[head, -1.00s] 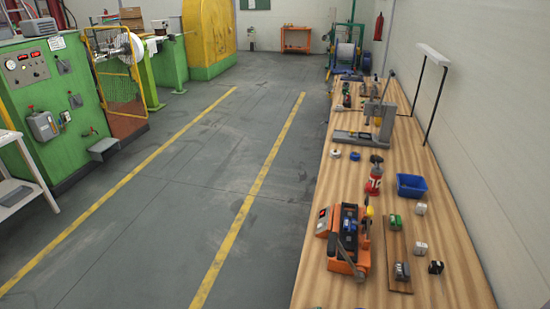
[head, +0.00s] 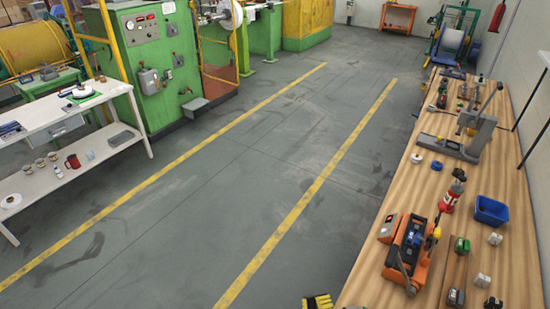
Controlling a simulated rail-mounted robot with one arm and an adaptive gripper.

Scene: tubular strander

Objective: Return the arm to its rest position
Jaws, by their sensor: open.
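My arm and my gripper do not show clearly in the head view. A small yellow and black striped piece (head: 318,302) is cut off by the bottom edge, left of the wooden bench (head: 375,290). I cannot tell what it belongs to.
The bench along the right wall holds an orange machine (head: 408,250), a blue bin (head: 491,211), a red bottle (head: 451,196) and a grey press stand (head: 470,135). A white table (head: 60,125) and green cabinet (head: 150,75) stand left. The grey floor (head: 240,190) between the yellow lines is clear.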

